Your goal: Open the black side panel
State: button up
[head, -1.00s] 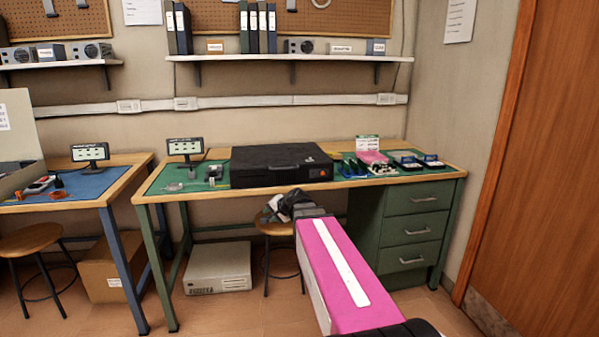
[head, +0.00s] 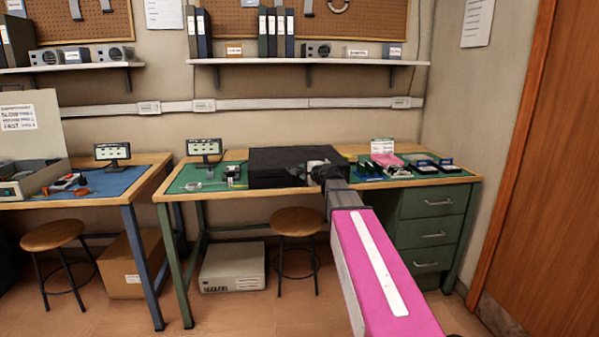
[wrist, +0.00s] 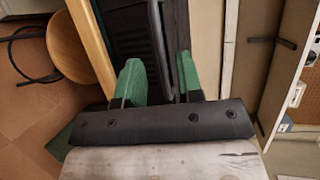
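A black box-shaped case (head: 276,167) lies on the right workbench, on its green mat. My arm covers the right part of its front in the head view. My gripper (head: 325,172) is in front of that right part. In the wrist view, my gripper (wrist: 158,75) has its two green fingers apart. The dark ribbed face of the case (wrist: 133,35) shows beyond them. A thin dark bar, perhaps a handle, runs between the fingers. I cannot tell whether a finger touches it. No opening in the case is visible.
A small screen (head: 204,147) and small parts stand left of the case; blue-and-black items (head: 425,165) lie to its right. A stool (head: 298,222) and a white box (head: 232,266) are below the bench. Green drawers (head: 432,232) stand at the right.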

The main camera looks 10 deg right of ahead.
jog(key=x, duration=0.4)
jog(key=shift+w+a, duration=0.15)
jog(key=shift+w, duration=0.1)
grip_shut()
